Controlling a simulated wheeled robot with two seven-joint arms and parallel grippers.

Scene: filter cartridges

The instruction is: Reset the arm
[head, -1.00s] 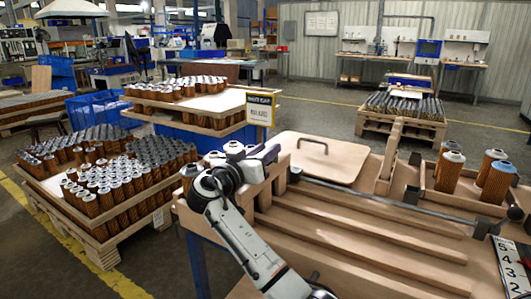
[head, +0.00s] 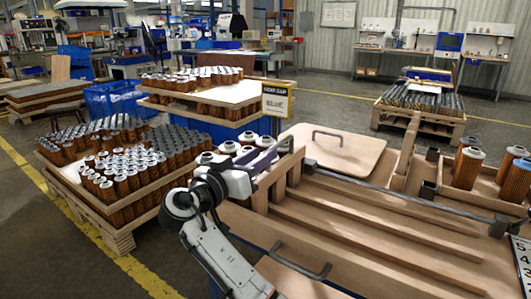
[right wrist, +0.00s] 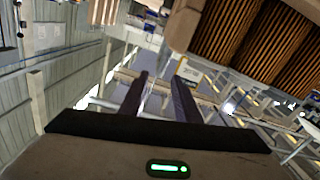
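My right arm comes in from the bottom of the head view, left of the middle. Its gripper (head: 272,157) is at the left end of the wooden bench (head: 360,215), near several filter cartridges with pale caps (head: 228,148). In the right wrist view the two dark fingers (right wrist: 160,88) stand apart with nothing between them. Brown pleated cartridges (right wrist: 245,40) fill the top right of that view, beyond the fingers. In the head view the fingertips are partly hard to make out against the bench frame. My left gripper is not in view.
Cartridges (head: 467,167) stand at the right. Pallets of cartridges (head: 110,180) stand at the left. A sign (head: 276,101) stands behind the gripper.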

